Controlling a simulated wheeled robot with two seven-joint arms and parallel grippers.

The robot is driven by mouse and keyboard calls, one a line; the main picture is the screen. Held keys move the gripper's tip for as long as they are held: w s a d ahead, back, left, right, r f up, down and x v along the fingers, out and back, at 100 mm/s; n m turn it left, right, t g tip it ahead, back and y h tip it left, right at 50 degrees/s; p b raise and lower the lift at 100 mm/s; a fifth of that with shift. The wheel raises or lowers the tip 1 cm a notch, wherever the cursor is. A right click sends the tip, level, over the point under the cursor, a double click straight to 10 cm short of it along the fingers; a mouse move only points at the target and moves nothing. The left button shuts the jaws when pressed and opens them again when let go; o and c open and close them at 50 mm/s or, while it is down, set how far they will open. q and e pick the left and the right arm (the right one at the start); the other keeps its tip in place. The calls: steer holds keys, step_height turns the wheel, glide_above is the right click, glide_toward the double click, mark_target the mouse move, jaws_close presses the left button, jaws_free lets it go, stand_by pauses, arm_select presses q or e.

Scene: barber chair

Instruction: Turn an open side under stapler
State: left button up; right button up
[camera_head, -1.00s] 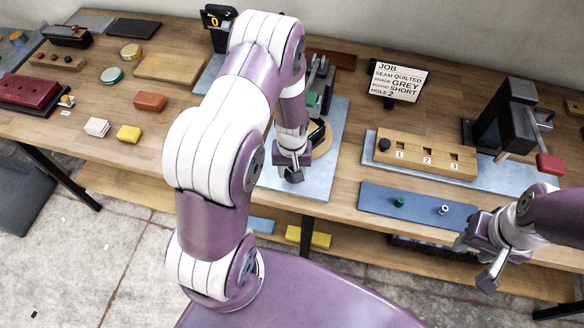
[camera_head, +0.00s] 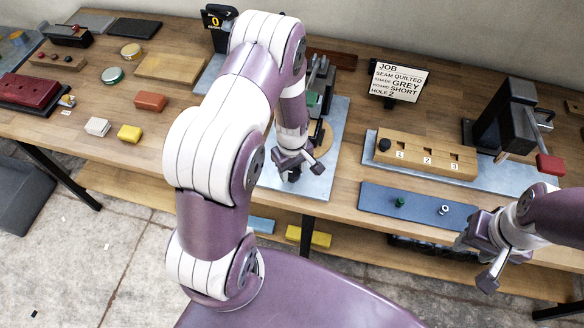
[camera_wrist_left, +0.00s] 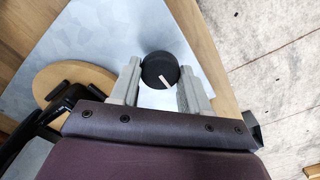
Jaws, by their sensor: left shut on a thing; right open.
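My left gripper (camera_head: 296,165) points down at the front of a pale blue-grey plate (camera_head: 335,125). In the left wrist view its fingers (camera_wrist_left: 158,88) are shut on a round black knob (camera_wrist_left: 160,68) with a white mark. A round wooden disc (camera_wrist_left: 50,78) with black parts on it lies beside the knob. In the head view the disc (camera_head: 326,142) is mostly hidden by my left arm. The upright grey and green machine behind it, seemingly the stapler (camera_head: 318,90), is partly hidden too. My right gripper (camera_head: 482,252) is open and empty off the bench's front edge.
A numbered wooden block (camera_head: 425,157), a blue mat (camera_head: 417,208) and a black press (camera_head: 505,118) are at right. A yellow block (camera_head: 129,133), an orange block (camera_head: 150,102) and other items lie at left.

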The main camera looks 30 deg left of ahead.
mark_target(292, 173)
stand_by(0.4)
arm_select(q)
steer(key=o, duration=1)
steer(key=shift+o, duration=0.2)
step_height(292, 173, up, 13)
steer(key=b, duration=0.1)
steer(key=shift+b, duration=0.35)
steer(key=shift+f, duration=0.1)
steer(key=s+d+r+m+t, duration=0.1)
steer(key=s+d+r+m, duration=0.3)
steer(key=s+m, duration=0.5)
steer(key=d+m, duration=0.1)
steer(key=m, duration=0.2)
steer(key=shift+d+r, duration=0.2)
steer(key=shift+r, duration=0.2)
